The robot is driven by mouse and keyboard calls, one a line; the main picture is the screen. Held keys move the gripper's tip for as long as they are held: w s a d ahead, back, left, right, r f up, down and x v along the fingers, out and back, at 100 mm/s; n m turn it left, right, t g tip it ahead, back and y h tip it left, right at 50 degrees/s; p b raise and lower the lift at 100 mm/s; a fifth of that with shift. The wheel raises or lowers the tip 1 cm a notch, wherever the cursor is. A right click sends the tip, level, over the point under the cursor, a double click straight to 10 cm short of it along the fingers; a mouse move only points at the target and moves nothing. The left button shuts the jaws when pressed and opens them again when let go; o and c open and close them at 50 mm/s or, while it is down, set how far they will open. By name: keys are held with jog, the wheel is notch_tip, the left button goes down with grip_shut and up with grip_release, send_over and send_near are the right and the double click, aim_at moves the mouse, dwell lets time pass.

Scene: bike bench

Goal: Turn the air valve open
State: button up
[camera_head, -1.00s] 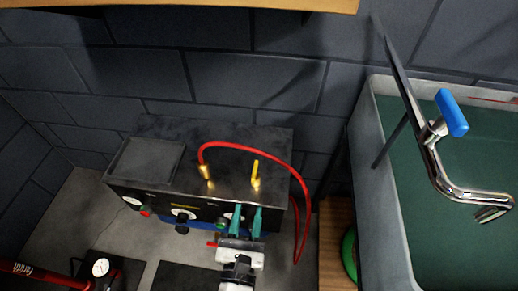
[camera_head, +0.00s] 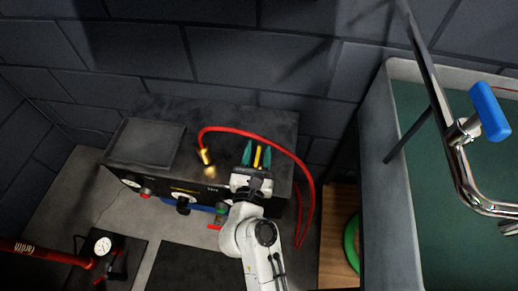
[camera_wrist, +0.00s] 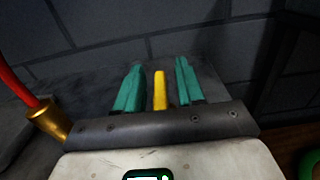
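The air valve shows as a yellow lever (camera_head: 258,157) standing on top of a dark box-shaped unit (camera_head: 170,119). In the wrist view the yellow lever (camera_wrist: 160,90) stands upright between my two teal fingers. My gripper (camera_head: 257,156) is open, with one finger on each side of the lever and a visible gap on both sides in the wrist view (camera_wrist: 158,88). The lever's base is hidden behind my gripper. A brass fitting (camera_head: 206,157) with a red hose (camera_head: 262,139) stands to the left of the lever.
The red hose arches behind my gripper and down the unit's right side. Knobs (camera_head: 183,204) line the unit's front. A sink (camera_head: 385,230) with a faucet (camera_head: 462,165) stands at right. A red pump (camera_head: 45,255) with a gauge lies at lower left.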

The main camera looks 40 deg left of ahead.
jog(key=shift+w+a, duration=0.2)
jog(key=shift+w, duration=0.1)
jog(key=shift+c, duration=0.2)
grip_shut()
